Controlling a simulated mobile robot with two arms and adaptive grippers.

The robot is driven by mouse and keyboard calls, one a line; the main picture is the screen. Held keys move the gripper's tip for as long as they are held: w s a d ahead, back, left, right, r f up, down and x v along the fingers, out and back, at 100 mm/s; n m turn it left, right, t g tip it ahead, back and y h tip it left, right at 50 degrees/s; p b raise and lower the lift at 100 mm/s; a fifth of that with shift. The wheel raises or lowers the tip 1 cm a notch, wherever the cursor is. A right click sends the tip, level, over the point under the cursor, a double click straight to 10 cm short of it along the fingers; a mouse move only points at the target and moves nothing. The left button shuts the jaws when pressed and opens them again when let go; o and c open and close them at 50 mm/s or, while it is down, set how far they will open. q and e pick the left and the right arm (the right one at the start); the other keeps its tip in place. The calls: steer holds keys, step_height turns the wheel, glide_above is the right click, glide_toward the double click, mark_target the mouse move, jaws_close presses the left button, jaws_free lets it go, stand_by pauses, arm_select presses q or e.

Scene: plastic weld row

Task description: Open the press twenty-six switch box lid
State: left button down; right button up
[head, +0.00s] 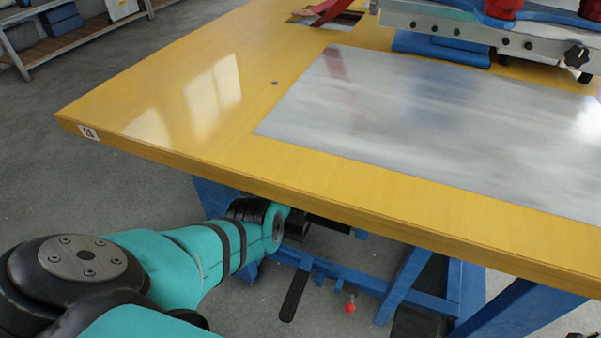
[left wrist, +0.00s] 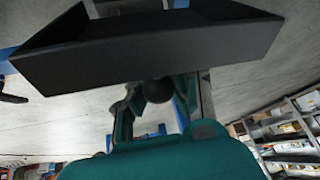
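The press table (head: 150,110) has a yellow top, with a small label reading 26 (head: 88,132) at its left corner. My left arm reaches under the front edge in the head view, and the table hides its gripper there. In the left wrist view, a black box-like part (left wrist: 150,52), perhaps the switch box or its lid, fills the top, close to the camera. A dark round knob (left wrist: 158,90) shows just below it. My left gripper (left wrist: 163,108) seems open, its fingers on either side of the knob; I cannot tell whether they touch it. My right gripper is out of view.
A metal plate (head: 430,120) lies on the tabletop, with the press machine (head: 490,35) behind it. Blue frame legs (head: 405,285) and a red ball knob (head: 350,305) are below the table. Shelving (head: 75,30) stands at the far left; the floor between is clear.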

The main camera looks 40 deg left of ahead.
arm_select(q)
steer(key=shift+w+d+r, duration=0.25)
steer(key=shift+w+r, duration=0.25)
steer(key=shift+r, duration=0.05)
steer(key=c, duration=1.2)
jaws_free()
steer(key=shift+d+r, duration=0.1)
steer(key=shift+d, duration=0.05)
steer(key=shift+o, duration=0.8)
steer(key=shift+s, duration=0.15)
steer(key=shift+s, duration=0.1)
steer(key=shift+s+d+r, duration=0.1)
steer(key=shift+s+r, duration=0.35)
steer(key=shift+r, duration=0.1)
steer(key=v, duration=1)
steer(key=shift+d+r, duration=0.1)
steer(key=shift+d, duration=0.05)
